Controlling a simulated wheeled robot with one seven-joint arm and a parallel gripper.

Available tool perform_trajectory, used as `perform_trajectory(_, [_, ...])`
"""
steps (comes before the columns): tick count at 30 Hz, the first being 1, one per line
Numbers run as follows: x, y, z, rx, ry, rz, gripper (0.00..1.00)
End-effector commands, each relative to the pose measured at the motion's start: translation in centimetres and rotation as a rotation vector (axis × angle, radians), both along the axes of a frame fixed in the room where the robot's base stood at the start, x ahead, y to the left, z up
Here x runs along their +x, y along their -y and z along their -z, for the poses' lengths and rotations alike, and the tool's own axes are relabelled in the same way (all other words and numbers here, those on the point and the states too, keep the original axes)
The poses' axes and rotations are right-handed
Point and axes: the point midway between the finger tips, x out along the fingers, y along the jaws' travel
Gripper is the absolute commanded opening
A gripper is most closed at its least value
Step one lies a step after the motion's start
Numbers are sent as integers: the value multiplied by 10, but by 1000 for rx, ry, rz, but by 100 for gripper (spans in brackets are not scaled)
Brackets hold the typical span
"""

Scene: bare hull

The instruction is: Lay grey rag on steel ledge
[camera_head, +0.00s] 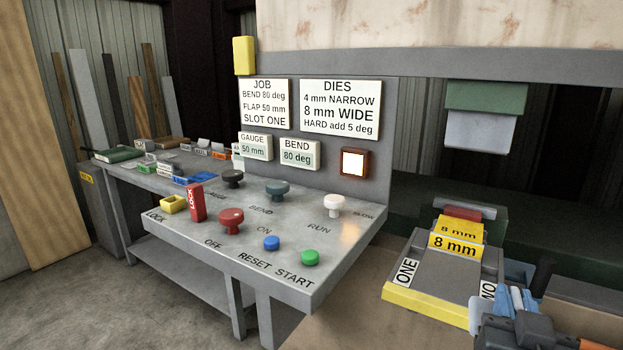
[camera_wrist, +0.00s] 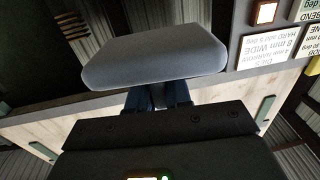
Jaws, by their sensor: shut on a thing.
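A grey, rounded, slab-like piece, which I take for the grey rag (camera_wrist: 155,52), is held at the fingertips in the wrist view. My gripper (camera_wrist: 158,97) is shut on it, with blue fingers showing below its near edge. In the head view my gripper (camera_head: 513,299) is at the bottom right, beside the grey tray with the yellow front edge. The rag is not clearly distinguishable there. A grey steel surface with knobs (camera_head: 290,248) lies left of my gripper, apart from it. I cannot tell whether this is the steel ledge.
A yellow 8 mm block (camera_head: 456,243) sits on the tray (camera_head: 430,304). Bare floor lies at lower left.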

Motion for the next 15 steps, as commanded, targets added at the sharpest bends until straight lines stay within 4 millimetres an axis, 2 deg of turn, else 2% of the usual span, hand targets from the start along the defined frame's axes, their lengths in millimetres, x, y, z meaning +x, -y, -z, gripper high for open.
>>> perform_trajectory(8, [3,-20,58,0,-8,-135,0])
perform_trajectory(11, [6,-30,88,0,-11,-205,0])
perform_trajectory(15, [9,-49,140,2,-13,-332,0])
